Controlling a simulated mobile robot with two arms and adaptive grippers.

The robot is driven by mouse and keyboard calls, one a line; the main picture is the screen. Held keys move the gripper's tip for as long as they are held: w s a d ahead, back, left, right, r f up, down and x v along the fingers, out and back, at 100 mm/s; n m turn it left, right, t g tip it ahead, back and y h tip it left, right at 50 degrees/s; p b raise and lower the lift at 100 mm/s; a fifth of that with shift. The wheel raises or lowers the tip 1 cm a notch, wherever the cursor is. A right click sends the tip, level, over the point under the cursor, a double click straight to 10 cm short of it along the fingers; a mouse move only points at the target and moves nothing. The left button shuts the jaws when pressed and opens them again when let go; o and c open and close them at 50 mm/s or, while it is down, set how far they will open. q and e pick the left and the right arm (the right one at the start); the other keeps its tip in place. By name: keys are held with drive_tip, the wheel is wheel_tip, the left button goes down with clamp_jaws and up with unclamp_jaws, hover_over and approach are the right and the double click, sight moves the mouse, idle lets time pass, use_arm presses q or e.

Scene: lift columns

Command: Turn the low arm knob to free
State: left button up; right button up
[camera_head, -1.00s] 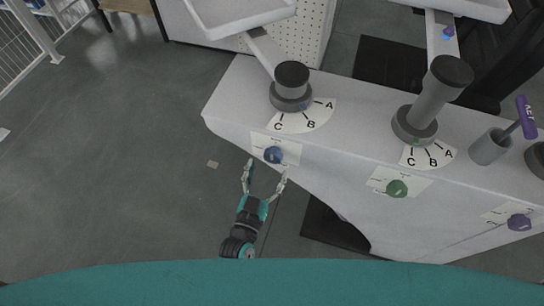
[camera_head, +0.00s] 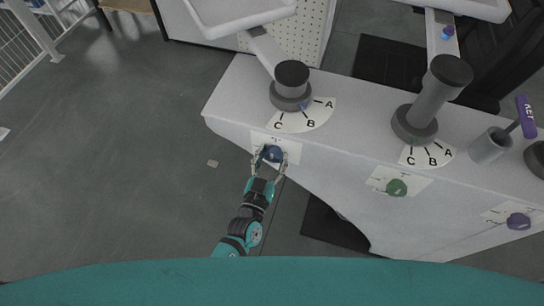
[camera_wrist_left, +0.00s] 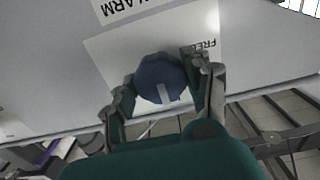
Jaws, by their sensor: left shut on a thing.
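The blue knob (camera_head: 273,153) sits on a white label plate (camera_head: 292,147) on the front face of the grey bench, below the shorter left column. My left gripper (camera_head: 270,164) is shut on this knob, one finger on each side. In the left wrist view, the knob (camera_wrist_left: 160,72) lies between the two fingers (camera_wrist_left: 162,88), and its pale pointer line points toward the bottom of the picture. The word FREE (camera_wrist_left: 198,48) shows upside down on the plate, right of the knob. The right finger partly covers the plate. My right gripper is not in view.
A green knob (camera_head: 397,188) and a purple knob (camera_head: 518,222) are farther right on the bench front. Above them stand the short column (camera_head: 291,80) and a taller column (camera_head: 436,100) with A, B, C dials. A purple key (camera_head: 526,117) stands at the right.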

use_arm(q)
drive_tip(key=shift+c, duration=1.3)
drive_tip(key=n, duration=0.3)
drive_tip(key=shift+n, duration=0.4)
drive_tip(key=n+b, duration=0.1)
drive_tip(key=n, duration=0.3)
drive_tip(key=shift+f+n, duration=0.1)
drive_tip(key=shift+n, duration=0.2)
drive_tip(key=n+b, duration=0.1)
drive_tip(key=n, duration=0.4)
drive_tip(key=shift+b, duration=0.3)
drive_tip(key=shift+n+b, duration=0.6)
drive_tip(key=shift+n, duration=1.7)
